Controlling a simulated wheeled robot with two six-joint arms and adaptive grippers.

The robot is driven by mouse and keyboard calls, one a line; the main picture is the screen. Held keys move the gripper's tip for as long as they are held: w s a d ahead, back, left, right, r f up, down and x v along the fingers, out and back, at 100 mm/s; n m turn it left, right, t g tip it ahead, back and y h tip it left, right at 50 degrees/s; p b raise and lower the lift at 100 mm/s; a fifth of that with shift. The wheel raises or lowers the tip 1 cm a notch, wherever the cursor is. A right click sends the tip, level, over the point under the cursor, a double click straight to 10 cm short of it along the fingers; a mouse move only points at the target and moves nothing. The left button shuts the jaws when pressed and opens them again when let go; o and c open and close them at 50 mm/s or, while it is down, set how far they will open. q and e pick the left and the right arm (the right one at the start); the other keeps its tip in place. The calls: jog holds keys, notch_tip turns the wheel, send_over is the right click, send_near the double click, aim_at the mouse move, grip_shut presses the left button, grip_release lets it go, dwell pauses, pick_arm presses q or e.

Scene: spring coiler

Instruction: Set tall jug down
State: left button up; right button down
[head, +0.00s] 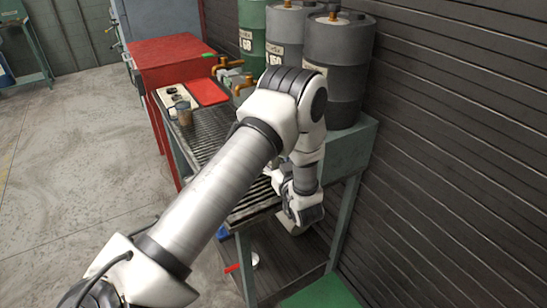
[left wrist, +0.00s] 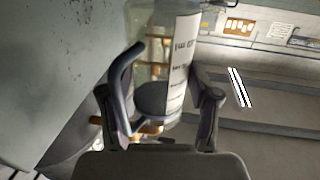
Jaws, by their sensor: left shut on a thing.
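The tall jug (left wrist: 152,35) is clear, with a white printed label (left wrist: 182,60) and something dark in its lower part. In the left wrist view it stands between the two fingers of my left gripper (left wrist: 163,72), which is shut on it. In the head view my left gripper (head: 304,210) is at the near right end of the slatted bench (head: 215,140). There the arm and gripper hide most of the jug, and I cannot tell whether its base touches anything. My right gripper is not in view.
Several drums (head: 337,65) with brass taps (head: 245,84) stand at the bench's back. A red tray (head: 206,91) and a small brownish cup (head: 184,117) sit at its far end, near a red cabinet (head: 165,55). A ribbed wall (head: 450,110) closes the right side.

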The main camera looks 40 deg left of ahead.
pick_arm(q)
jog(key=shift+f, duration=0.1)
jog(key=shift+f+b, duration=0.5)
jog(key=shift+f, duration=0.1)
jog(key=o, duration=1.4)
jog(key=shift+r, duration=0.1)
jog(key=shift+d+r+p, duration=0.15)
jog(key=shift+r+p, duration=0.45)
jog(key=shift+r, duration=0.15)
jog(key=b+v, duration=0.2)
jog(key=v, duration=0.9)
jog(key=s+d+f+m+g+h, duration=0.1)
jog(key=s+d+f+m+h, duration=0.2)
jog(key=f, duration=0.4)
jog(key=s+d+f+m+h, duration=0.1)
jog(key=s+f+m+h, duration=0.25)
jog(key=f, duration=0.35)
jog(key=s+d+f+m+g+h, duration=0.1)
jog(key=s+d+f+m+h, duration=0.1)
jog(key=s+f+h, duration=0.4)
jog(key=s+d+f+m+g+h, duration=0.2)
jog(key=s+d+g, duration=0.1)
jog(key=s, duration=0.3)
jog(key=s+d+f+m+g+h, duration=0.2)
jog(key=s+d+f, duration=0.1)
jog(key=s, duration=0.4)
jog(key=shift+s+d+f+g, duration=0.2)
jog(key=shift+s+d+g, duration=0.1)
jog(key=shift+d+g, duration=0.1)
